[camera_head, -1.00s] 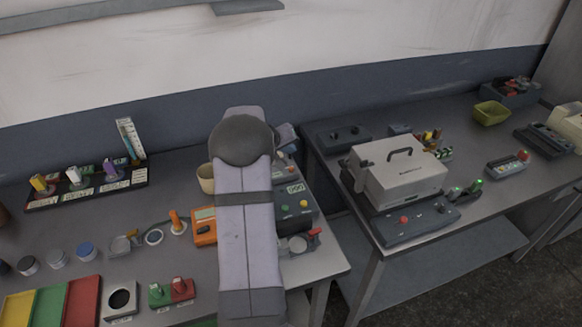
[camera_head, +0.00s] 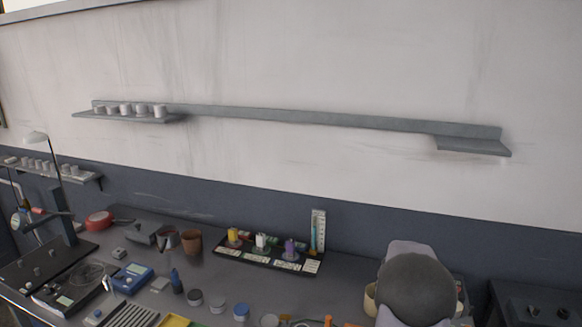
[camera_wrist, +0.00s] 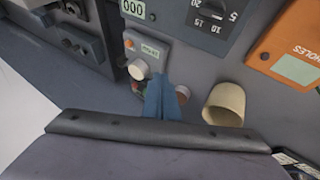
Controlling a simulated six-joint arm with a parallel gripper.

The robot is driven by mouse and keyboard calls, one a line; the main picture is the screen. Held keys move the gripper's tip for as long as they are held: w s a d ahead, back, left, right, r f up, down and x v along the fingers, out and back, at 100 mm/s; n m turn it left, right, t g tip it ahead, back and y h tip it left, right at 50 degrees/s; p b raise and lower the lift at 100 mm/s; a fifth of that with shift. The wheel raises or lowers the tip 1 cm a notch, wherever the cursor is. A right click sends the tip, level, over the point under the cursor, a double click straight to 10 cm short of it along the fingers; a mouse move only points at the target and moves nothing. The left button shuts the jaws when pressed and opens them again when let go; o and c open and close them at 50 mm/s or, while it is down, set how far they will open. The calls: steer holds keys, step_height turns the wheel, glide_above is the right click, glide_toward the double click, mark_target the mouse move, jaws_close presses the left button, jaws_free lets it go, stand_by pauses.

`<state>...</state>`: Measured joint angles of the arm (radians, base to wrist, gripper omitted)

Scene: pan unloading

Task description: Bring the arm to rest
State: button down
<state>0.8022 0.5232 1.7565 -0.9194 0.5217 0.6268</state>
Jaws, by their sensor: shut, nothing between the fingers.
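My arm shows at the bottom right of the head view, its grey rounded joint nearest the camera; it hides my gripper there. In the wrist view my gripper (camera_wrist: 163,84) shows as narrow blue fingers, shut and empty. The fingers point toward a white knob (camera_wrist: 138,69) on a grey device panel. A beige cup (camera_wrist: 225,104) stands just right of the fingers, apart from them in the picture. Part of that cup (camera_head: 370,298) also shows beside my arm in the head view.
An orange box (camera_wrist: 287,52) and a dark panel with a dial (camera_wrist: 213,20) lie beyond the cup. In the head view, a black rack (camera_head: 267,257) with coloured items, a brown pot (camera_head: 192,242) and a blue meter (camera_head: 132,277) stand on the bench. A wall shelf (camera_head: 128,117) holds several white cups.

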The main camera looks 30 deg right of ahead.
steer(key=a+f+n+y, duration=0.2)
steer(key=a+n+y, duration=0.35)
steer(key=a, duration=2.95)
steer(key=s+a+n+y, duration=0.2)
steer(key=s+a, duration=0.7)
steer(key=a, duration=0.2)
steer(key=shift+a+f, duration=0.15)
steer(key=shift+f, duration=0.2)
